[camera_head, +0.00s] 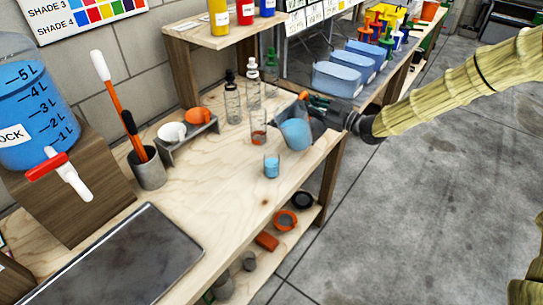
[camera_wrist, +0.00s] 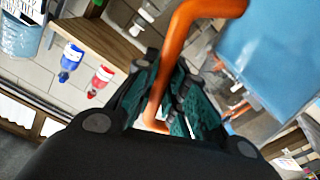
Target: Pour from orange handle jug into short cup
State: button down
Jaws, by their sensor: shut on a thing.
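The orange handle jug (camera_head: 296,134) is clear with blue liquid in it. My gripper (camera_head: 317,112) is shut on its orange handle and holds it at the right edge of the wooden bench, looking tilted. In the wrist view the orange handle (camera_wrist: 178,50) passes between the fingers of my gripper (camera_wrist: 165,95), and the blue jug body (camera_wrist: 275,50) fills the upper right. The short cup (camera_head: 271,167) stands upright on the bench, below and left of the jug, with blue liquid in it. Whether liquid is flowing cannot be told.
A taller glass (camera_head: 258,130) with reddish liquid stands just left of the jug. Clear bottles (camera_head: 232,105) stand behind it. A small rack (camera_head: 190,140) holds a white and an orange cup. A dark tray (camera_head: 130,262) lies at the front left; bench around the short cup is clear.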

jog(key=shift+w+d+f+m, duration=0.3)
jog(key=shift+w+f+m, duration=0.15)
jog(key=shift+f+m, duration=0.15)
jog(key=shift+w+d+f+m, duration=0.25)
jog(key=shift+w+f+m, duration=0.2)
jog(key=shift+m, duration=0.25)
jog(key=shift+w+d+f+m, duration=0.15)
jog(key=shift+f+m, duration=0.35)
jog(key=shift+m, duration=0.05)
jog(key=shift+w+d+f+m, duration=0.1)
jog(key=shift+w+f+m, duration=0.05)
jog(key=shift+f+m, duration=0.4)
jog(key=shift+r+p, duration=1.1)
jog(key=shift+r, duration=1.4)
